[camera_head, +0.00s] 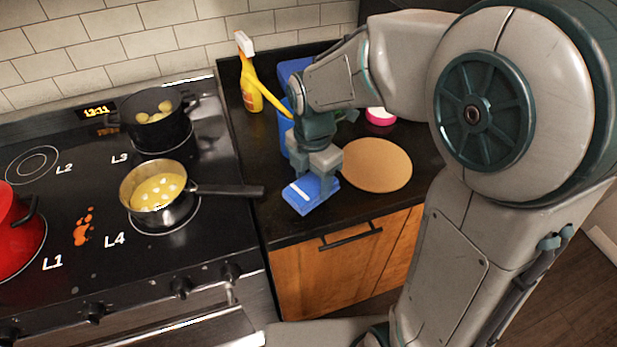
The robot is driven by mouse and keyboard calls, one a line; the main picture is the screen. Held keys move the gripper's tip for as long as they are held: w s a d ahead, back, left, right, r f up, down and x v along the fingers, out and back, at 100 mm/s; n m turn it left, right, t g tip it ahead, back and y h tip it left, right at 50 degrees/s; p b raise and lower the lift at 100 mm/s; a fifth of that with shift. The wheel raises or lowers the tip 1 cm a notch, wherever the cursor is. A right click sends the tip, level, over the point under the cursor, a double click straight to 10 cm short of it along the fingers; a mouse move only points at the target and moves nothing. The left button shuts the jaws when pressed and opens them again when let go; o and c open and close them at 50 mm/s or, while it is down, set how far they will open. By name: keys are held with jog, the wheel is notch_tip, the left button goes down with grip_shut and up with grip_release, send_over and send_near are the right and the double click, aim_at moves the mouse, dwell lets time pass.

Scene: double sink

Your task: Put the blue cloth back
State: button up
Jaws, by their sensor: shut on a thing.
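My gripper (316,164) points down over the dark counter (262,225), right of the stove. It is shut on the blue cloth (322,190), a small folded-looking blue piece with a white stripe. The cloth is below the fingers, near the counter's front edge. I cannot tell whether it touches the counter. Behind my wrist is a taller blue object (287,72), partly hidden by my arm.
A yellow spray bottle (252,88) stands by the wall. A round tan board (377,165) lies right of the cloth, with a pink item (380,117) behind it. On the stove, a pan (160,195) points its handle toward the cloth; a black pot (153,118) stands behind.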

aim_at(309, 179)
jog(key=shift+w+a+f, duration=0.35)
jog(key=shift+w+f, duration=0.05)
jog(key=shift+w, duration=0.15)
jog(key=shift+f, duration=2.05)
jog(key=o, duration=0.9)
jog(key=shift+r, duration=0.1)
notch_tip(309, 179, up, 12)
jog(key=shift+f, duration=0.15)
jog(key=shift+d, duration=0.1)
